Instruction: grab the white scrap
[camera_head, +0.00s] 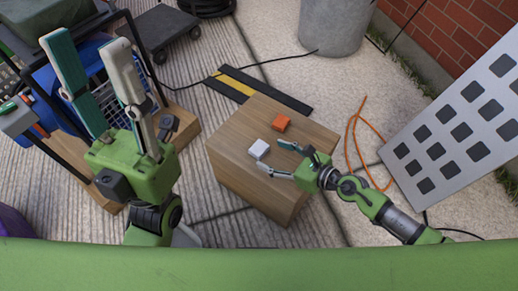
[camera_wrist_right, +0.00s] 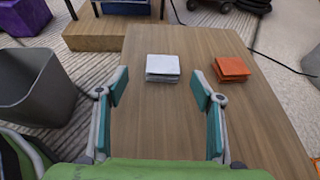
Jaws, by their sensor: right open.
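The white scrap (camera_head: 259,149) is a small square block or stack on top of a wooden box (camera_head: 235,146). In the right wrist view the white scrap (camera_wrist_right: 163,68) lies ahead of the fingertips, between their lines. My right gripper (camera_head: 279,160) is open and empty over the box, with its fingers pointing at the white scrap; it also shows in the right wrist view (camera_wrist_right: 158,88). My left gripper (camera_head: 91,52) is raised at the left, its two fingers apart with nothing between them, away from the box.
An orange scrap (camera_head: 281,122) lies on the box near the white one; it also shows in the wrist view (camera_wrist_right: 231,68). A grey bin (camera_wrist_right: 36,85) stands left of the box. A perforated grey panel (camera_head: 455,125) and orange cable (camera_head: 355,140) are at the right.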

